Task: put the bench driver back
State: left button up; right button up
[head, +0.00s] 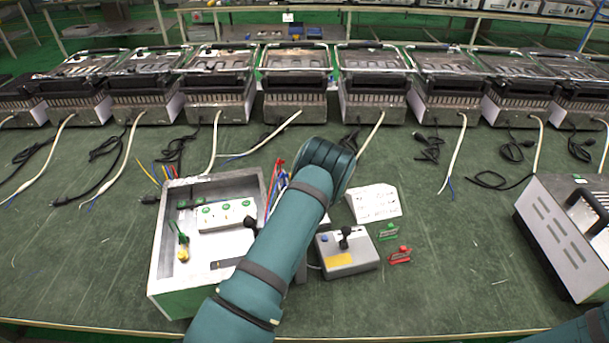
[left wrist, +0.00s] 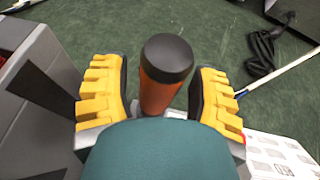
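The bench driver (left wrist: 160,88), with an orange handle and a black end cap, shows in the left wrist view between the two yellow finger pads of my left gripper (left wrist: 158,92). The fingers stand apart, with a narrow gap on each side of the handle, so the gripper looks open around it. The driver's lower part is hidden by my wrist. In the head view my left arm reaches in over the bench and hides both gripper fingers and driver. My right gripper is out of view. No empty holder for the driver can be made out.
An open metal box (head: 157,265) with a white terminal block (head: 226,217) stands left of my arm. Right of it are a grey switch box (head: 350,262), a white card (head: 374,203), and green (head: 389,232) and red (head: 401,256) clips. Several grill units line the back.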

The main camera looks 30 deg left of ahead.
pick_arm(q)
jog(key=shift+d+r+p, duration=0.1)
jog(key=shift+r+p, duration=0.45)
jog(key=p+v, duration=0.1)
jog(key=v, duration=1)
jog(key=shift+s+d, duration=0.3)
jog(key=shift+p, duration=0.3)
